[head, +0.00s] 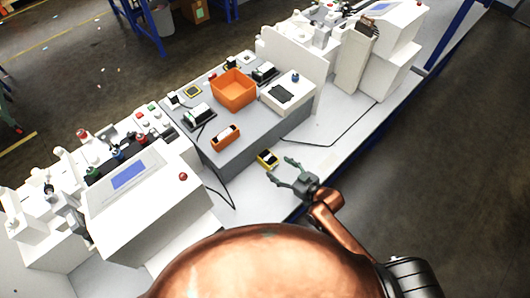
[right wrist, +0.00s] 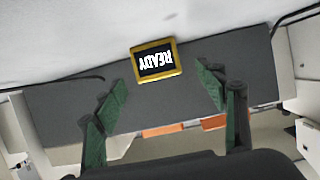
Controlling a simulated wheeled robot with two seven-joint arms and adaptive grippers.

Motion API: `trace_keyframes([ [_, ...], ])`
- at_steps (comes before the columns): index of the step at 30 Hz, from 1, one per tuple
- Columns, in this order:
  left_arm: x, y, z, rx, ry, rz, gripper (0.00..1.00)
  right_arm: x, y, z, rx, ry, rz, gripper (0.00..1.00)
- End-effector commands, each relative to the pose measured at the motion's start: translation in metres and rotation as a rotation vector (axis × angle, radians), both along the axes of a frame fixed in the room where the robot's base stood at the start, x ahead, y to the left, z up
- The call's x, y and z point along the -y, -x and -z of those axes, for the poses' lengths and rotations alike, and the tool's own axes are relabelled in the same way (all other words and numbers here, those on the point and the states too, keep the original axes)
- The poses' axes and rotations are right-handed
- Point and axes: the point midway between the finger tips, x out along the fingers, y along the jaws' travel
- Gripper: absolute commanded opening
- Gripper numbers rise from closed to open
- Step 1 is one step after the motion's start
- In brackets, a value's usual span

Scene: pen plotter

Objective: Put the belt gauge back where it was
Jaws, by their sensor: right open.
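I cannot tell for sure which thing is the belt gauge. My right gripper (head: 285,174) is open and empty above the white table, at the front of the grey block (head: 243,146). A small yellow-framed black sign (head: 267,158) is just beyond its fingertips, close to the block's front side. In the right wrist view the sign (right wrist: 156,60) reads READY upside down, lies between the open fingers (right wrist: 164,95) in the picture and appears apart from them. My left gripper is not in view.
On the grey block are a large orange bin (head: 234,88), a small orange tray (head: 226,137), a black-and-white device (head: 198,116) and another yellow-framed piece (head: 193,91). A white machine with a blue screen (head: 140,190) stands left. A dark cable (head: 330,143) crosses the table right of the block.

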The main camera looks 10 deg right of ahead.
Motion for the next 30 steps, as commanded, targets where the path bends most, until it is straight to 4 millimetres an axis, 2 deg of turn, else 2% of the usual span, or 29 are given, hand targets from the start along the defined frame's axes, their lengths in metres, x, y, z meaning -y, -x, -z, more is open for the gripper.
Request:
trace_keyframes([
  [4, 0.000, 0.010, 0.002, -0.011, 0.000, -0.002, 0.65, -0.015, -0.016, 0.004, 0.003, -0.003, -0.012, 0.65],
  [9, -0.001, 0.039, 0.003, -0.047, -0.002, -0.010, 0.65, -0.026, -0.033, 0.008, 0.003, -0.002, -0.020, 0.65],
  [12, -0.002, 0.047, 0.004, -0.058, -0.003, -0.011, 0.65, -0.032, -0.048, 0.011, 0.002, -0.003, -0.021, 0.65],
  [18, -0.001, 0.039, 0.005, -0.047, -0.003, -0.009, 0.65, -0.042, -0.065, 0.019, 0.001, -0.002, -0.019, 0.65],
  [26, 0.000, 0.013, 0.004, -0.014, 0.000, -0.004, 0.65, -0.042, -0.066, 0.020, 0.000, -0.002, -0.018, 0.65],
  [30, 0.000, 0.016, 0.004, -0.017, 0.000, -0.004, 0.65, -0.042, -0.066, 0.020, 0.000, -0.001, -0.017, 0.56],
])
